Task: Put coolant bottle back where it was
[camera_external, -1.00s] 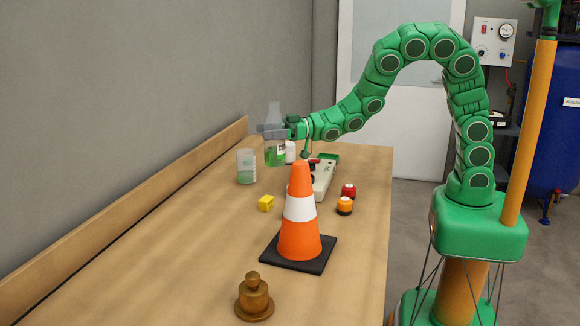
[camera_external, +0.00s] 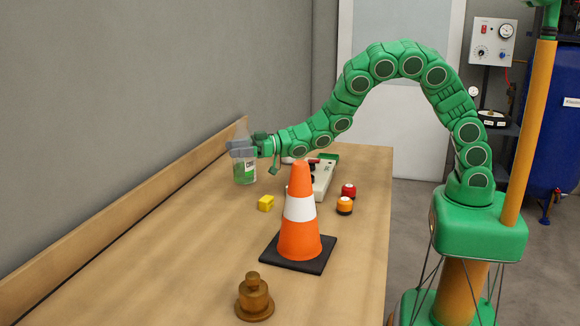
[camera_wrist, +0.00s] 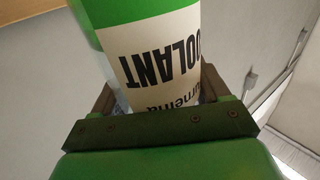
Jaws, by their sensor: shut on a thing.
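The coolant bottle (camera_external: 244,172) is clear with green liquid and a white label, and it stands upright in my gripper (camera_external: 241,149). My gripper is shut around its upper part, near the wall side of the wooden bench (camera_external: 180,240). In the wrist view, the bottle (camera_wrist: 150,50) fills the space between the jaws (camera_wrist: 158,95), its COOLANT lettering upside down. I cannot tell whether the bottle's base touches the bench. The clear beaker seen earlier in that spot is hidden behind the bottle.
An orange and white cone (camera_external: 299,208) on a black base stands mid-bench. The front left of the bench is clear.

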